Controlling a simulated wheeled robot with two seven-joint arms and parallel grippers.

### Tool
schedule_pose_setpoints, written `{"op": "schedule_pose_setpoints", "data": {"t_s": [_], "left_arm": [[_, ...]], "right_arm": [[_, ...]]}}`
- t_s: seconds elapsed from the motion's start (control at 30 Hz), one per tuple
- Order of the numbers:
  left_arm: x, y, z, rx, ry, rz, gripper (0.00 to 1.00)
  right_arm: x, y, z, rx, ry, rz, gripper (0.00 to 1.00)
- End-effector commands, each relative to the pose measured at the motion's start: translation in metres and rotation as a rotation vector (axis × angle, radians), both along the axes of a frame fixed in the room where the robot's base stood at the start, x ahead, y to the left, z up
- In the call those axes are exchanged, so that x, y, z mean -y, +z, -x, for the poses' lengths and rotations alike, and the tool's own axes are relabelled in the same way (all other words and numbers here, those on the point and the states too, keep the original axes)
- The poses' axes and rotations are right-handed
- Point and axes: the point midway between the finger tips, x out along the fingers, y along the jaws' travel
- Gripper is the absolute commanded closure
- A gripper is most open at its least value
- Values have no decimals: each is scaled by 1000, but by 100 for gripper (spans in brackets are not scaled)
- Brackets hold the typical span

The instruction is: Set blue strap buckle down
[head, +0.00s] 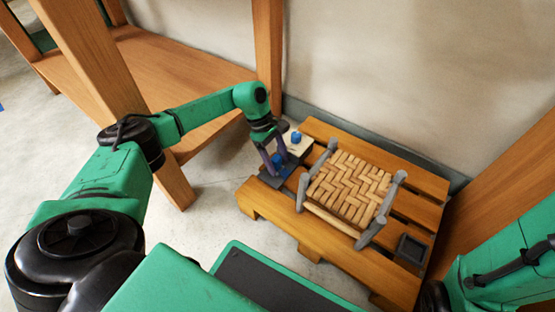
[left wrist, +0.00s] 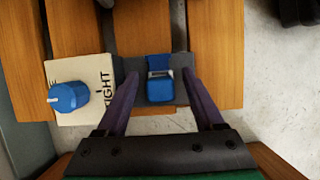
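The blue strap buckle (left wrist: 160,90), with a silvery bar across it, lies on a dark grey pad (left wrist: 181,93) in the left wrist view. My left gripper (left wrist: 160,74) has its two purple fingers spread on either side of the buckle, with a visible gap at each side. In the head view my left gripper (head: 272,162) points down at the left end of the wooden pallet (head: 262,203), and the buckle (head: 277,159) shows as a small blue patch at its fingers. My right gripper is out of view; only part of the right arm shows.
A cream card (left wrist: 98,72) with dark lettering lies left of the pad, with a blue knob-like piece (left wrist: 68,97) on it. A woven bark seat (head: 350,187) with grey rails stands mid-pallet. A small dark tray (head: 411,249) sits at the right. A wooden post (head: 268,60) rises behind.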

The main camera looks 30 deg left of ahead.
Motion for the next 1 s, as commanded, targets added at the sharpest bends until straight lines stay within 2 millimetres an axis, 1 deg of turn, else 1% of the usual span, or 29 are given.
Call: {"op": "schedule_pose_setpoints", "data": {"t_s": [0.13, 0.23, 0.37, 0.4, 0.5, 0.63, 0.7, 0.8, 1.0], "left_arm": [[0, 2, 0, 0, 0, 0, 30], [-3, 13, -1, 1, 2, 0, 30], [-14, 45, -3, 3, 2, -1, 30], [-18, 57, -3, 3, 2, -1, 30], [-29, 83, -5, 2, 2, 0, 30], [-40, 106, -6, 2, 2, -1, 30], [-43, 113, -6, 1, 0, 0, 30], [-46, 115, -7, 1, 0, 0, 30], [-46, 114, -7, 1, 0, 0, 30]], "right_arm": [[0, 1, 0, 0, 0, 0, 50], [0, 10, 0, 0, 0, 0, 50], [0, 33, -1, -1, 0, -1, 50], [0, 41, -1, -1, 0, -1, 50], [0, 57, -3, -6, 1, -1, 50], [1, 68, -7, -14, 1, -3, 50], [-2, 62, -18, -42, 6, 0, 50], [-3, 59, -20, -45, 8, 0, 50], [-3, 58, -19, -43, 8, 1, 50]]}}
